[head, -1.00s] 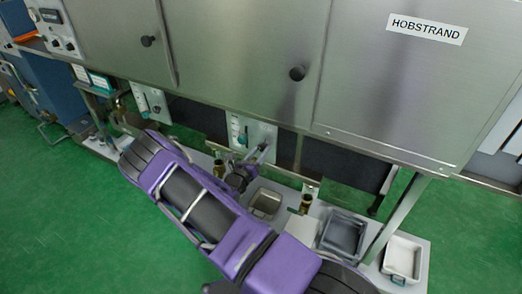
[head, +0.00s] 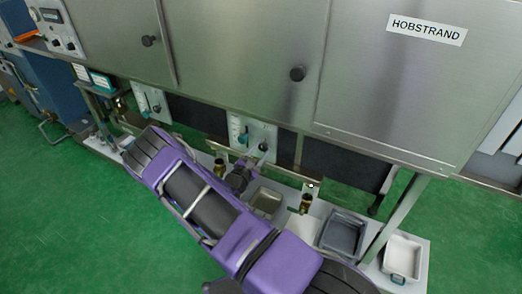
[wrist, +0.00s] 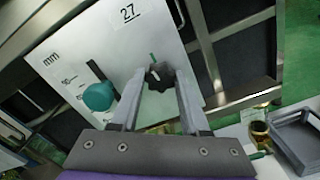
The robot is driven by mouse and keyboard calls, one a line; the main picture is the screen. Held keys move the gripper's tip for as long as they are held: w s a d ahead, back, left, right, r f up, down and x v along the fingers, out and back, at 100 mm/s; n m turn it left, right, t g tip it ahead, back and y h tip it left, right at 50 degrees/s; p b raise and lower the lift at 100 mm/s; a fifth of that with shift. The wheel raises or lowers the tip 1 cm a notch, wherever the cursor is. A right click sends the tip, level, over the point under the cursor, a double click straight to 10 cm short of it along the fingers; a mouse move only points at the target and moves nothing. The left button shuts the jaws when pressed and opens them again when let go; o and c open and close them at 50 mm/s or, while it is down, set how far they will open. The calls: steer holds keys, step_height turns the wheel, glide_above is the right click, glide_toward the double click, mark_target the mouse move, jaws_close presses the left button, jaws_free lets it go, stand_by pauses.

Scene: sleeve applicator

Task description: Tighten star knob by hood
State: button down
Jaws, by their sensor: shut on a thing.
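The dark star knob (wrist: 159,75) is on a pale plate (wrist: 117,62) marked 27, with a short green line just above the knob. My gripper (wrist: 161,82) is shut on the knob, one finger on each side of it. A teal knob (wrist: 98,96) by an mm scale is to the left on the same plate, apart from my fingers. In the head view my gripper (head: 258,155) reaches the plate (head: 238,130) under the steel hood (head: 230,70). The knob's underside is hidden by my fingers.
A similar plate (head: 155,100) is further left under the hood. Brass fittings (head: 305,204), a grey tray (head: 343,236) and a white tray (head: 402,258) are on the low base to the right. The green floor (head: 60,220) at left is clear.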

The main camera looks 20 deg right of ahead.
steer(key=shift+m, duration=0.7)
steer(key=shift+c, duration=2)
jaws_free()
steer(key=v, duration=1.7)
steer(key=shift+a+p, duration=0.2)
steer(key=shift+p, duration=0.15)
steer(key=shift+s, duration=0.15)
